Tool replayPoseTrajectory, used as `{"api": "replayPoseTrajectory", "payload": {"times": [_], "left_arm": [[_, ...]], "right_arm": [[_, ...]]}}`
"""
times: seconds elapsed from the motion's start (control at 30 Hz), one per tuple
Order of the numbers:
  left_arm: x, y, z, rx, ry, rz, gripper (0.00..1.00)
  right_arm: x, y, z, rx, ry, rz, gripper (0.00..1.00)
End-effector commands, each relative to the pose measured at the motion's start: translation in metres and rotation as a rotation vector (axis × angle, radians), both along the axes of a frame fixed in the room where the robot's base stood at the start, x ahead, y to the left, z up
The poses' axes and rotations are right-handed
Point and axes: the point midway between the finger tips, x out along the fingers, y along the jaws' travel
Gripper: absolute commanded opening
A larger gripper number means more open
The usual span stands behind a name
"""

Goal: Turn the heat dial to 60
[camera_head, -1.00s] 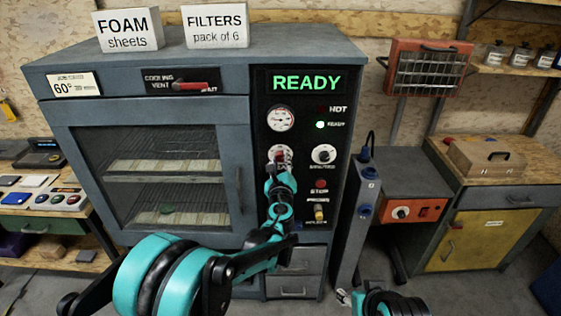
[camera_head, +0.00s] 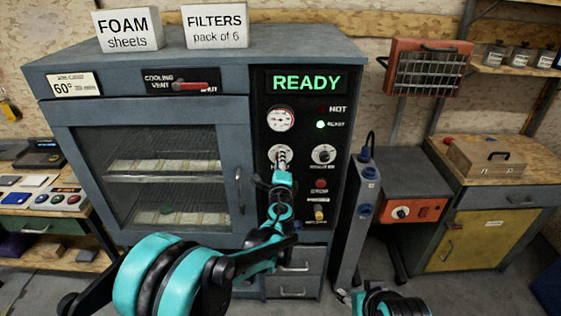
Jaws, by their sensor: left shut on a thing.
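The grey oven cabinet has a black control panel (camera_head: 335,110) with a green READY sign (camera_head: 306,82). The heat dial (camera_head: 279,152) is on the panel below the round gauge (camera_head: 281,119), left of a second dial (camera_head: 323,154). My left gripper (camera_head: 281,162) is at the heat dial, shut on it. The gripper and wrist cover its lower part, and its setting is too small to read. A card (camera_head: 74,85) at the upper left reads 60°. Part of my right gripper (camera_head: 344,297) shows at the bottom edge, away from the panel; its jaws are unclear.
A red stop button (camera_head: 320,184) and a yellow knob (camera_head: 319,211) sit just below the dials. The oven door handle (camera_head: 239,190) is left of my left wrist. A grey post (camera_head: 352,225) stands right of the cabinet. Two boxes rest on top.

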Motion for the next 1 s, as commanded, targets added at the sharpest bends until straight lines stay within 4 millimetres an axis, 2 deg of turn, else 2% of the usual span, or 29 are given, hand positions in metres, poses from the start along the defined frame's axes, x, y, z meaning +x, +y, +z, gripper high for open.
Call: {"api": "replayPoseTrajectory", "payload": {"times": [0.4, 0.97, 1.0], "left_arm": [[-0.0002, 0.0001, -0.0005, -0.188, 0.0, 0.0, 0.0], [-0.0003, 0.0001, -0.0007, -0.214, 0.0, 0.0, 0.0], [-0.0003, 0.0001, -0.0007, -0.213, 0.0, 0.0, 0.39]], "right_arm": [[0.0, 0.0, -0.0001, 0.0, 0.0, 0.0, 0.49], [0.0, 0.0, -0.0002, 0.0, 0.0, 0.0, 0.49], [0.0, 0.0, -0.0002, 0.0, 0.0, 0.0, 0.49]]}}
